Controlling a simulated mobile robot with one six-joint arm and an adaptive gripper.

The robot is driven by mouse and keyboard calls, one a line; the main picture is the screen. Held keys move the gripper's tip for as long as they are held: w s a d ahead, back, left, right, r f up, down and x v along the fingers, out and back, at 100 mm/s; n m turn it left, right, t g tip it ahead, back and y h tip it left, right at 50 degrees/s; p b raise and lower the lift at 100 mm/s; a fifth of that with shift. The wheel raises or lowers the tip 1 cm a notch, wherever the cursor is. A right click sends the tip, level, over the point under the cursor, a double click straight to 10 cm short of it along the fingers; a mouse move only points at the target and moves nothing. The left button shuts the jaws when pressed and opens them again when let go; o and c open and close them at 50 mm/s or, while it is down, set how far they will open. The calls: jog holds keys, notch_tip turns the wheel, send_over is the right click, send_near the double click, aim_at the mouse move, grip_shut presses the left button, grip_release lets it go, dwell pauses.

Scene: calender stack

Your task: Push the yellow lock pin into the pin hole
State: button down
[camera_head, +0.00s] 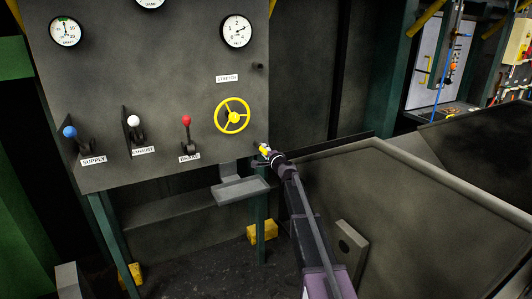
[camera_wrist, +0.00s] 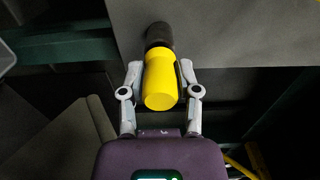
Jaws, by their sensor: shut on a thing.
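The yellow lock pin (camera_wrist: 161,80) sits between the two fingers of my gripper (camera_wrist: 160,85) in the wrist view, its round yellow end toward the camera. A dark cylindrical part (camera_wrist: 159,36) lies at its far end, against the grey panel; I cannot tell if it is part of the pin or a collar on the panel. In the head view, the pin (camera_head: 265,149) shows small at the tip of my gripper (camera_head: 270,154), by the panel's lower right edge. The pin hole cannot be made out, nor how deep the pin is.
The grey panel (camera_head: 160,95) carries gauges, a yellow handwheel (camera_head: 232,115) just up and left of my gripper, and blue, white and red levers. A small grey tray (camera_head: 240,190) stands below. A large grey sloped surface (camera_head: 400,200) lies to the right of my arm.

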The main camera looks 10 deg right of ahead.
jog(key=shift+w+a, duration=0.15)
jog(key=shift+w, duration=0.35)
jog(key=shift+c, duration=1.2)
grip_release()
jog(key=shift+o, duration=1.2)
jog(key=shift+s, duration=0.2)
jog(key=v, duration=0.6)
jog(key=shift+s, duration=0.35)
